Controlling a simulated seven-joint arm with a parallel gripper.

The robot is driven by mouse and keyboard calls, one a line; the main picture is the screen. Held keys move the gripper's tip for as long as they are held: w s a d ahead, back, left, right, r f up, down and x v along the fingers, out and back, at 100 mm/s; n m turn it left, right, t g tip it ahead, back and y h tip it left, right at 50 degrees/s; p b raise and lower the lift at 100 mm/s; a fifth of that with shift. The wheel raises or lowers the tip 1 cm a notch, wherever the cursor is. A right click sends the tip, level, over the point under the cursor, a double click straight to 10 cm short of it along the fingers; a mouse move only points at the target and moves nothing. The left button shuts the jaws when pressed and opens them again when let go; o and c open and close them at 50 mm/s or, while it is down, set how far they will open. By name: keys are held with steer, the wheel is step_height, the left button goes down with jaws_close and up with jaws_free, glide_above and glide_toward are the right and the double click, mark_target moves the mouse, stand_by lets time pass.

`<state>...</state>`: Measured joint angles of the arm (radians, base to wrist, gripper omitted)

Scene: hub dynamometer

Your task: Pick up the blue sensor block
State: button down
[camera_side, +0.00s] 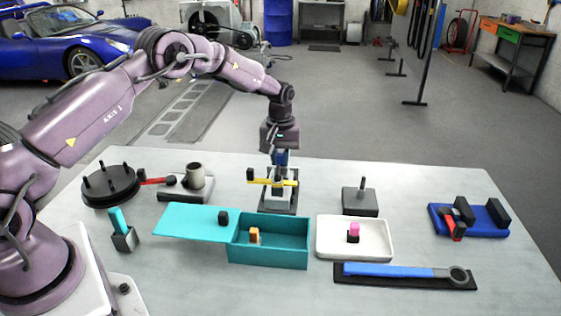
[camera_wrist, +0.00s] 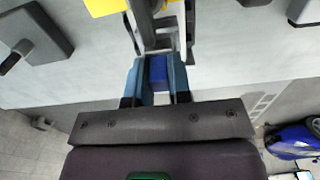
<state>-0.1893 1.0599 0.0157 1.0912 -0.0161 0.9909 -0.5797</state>
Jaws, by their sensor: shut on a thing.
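The blue sensor block (camera_wrist: 157,70) sits between the two fingers of my gripper (camera_wrist: 157,78) in the wrist view, and the fingers press it from both sides. In the side view my gripper (camera_side: 281,160) points down over a small stand (camera_side: 278,205) with a yellow crossbar (camera_side: 262,182). The block is mostly hidden by the fingers there. I cannot tell whether it still touches the stand below.
A grey block with a peg (camera_side: 360,201) is right of the stand. A blue-handled wrench (camera_side: 390,271) lies at front right.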

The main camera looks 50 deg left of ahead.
mark_target(281, 154)
steer(key=shift+r, duration=3.15)
